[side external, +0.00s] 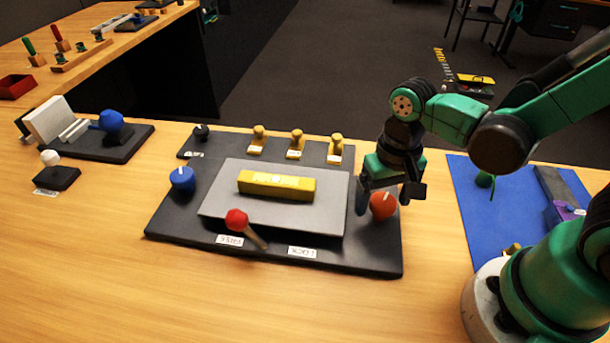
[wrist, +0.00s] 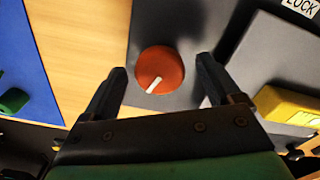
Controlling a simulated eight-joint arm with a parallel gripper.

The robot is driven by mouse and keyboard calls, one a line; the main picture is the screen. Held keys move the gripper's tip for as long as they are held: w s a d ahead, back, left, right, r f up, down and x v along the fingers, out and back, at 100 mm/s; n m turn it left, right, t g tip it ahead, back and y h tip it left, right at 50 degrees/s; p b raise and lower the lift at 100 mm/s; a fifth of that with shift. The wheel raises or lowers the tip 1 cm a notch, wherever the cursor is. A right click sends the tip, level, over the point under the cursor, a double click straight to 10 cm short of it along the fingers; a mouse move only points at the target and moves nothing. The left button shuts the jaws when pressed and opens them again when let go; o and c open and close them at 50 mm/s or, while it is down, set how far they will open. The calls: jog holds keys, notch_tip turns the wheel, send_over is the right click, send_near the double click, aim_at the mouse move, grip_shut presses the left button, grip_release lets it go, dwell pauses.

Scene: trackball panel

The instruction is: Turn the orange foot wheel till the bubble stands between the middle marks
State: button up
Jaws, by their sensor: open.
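The orange foot wheel (side external: 383,205) is a round knob at the right end of the dark panel. In the wrist view the orange wheel (wrist: 160,68) has a white pointer line aimed toward the lower left. My gripper (side external: 390,195) is open above the wheel, and in the wrist view its two fingers (wrist: 162,75) stand on either side of it, apart from it. The yellow level bar (side external: 276,185) lies on the grey plate (side external: 330,216). The bubble and its marks are too small to make out. In the wrist view the yellow bar (wrist: 288,106) shows only in part.
A blue wheel (side external: 183,179) stands at the panel's left. A red-knobbed lever (side external: 238,220) stands at the plate's front edge. Several brass knobs (side external: 296,144) stand behind the plate. A blue mat (side external: 468,200) with small objects lies to the right. Bare table lies in front.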

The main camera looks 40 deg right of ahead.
aim_at(384, 197)
jog(key=shift+r, duration=2.8)
jog(key=shift+w+d+r+t, duration=0.2)
jog(key=shift+w+r+t, duration=0.1)
jog(key=shift+t, duration=0.2)
jog(key=d+r+n+t, duration=0.1)
jog(key=t, duration=0.1)
jog(key=w+d+r+n+t, duration=0.1)
jog(key=t, duration=0.1)
jog(key=w+d+r+n+t, duration=0.1)
jog(key=r+n+t, duration=0.1)
jog(key=shift+w, duration=0.25)
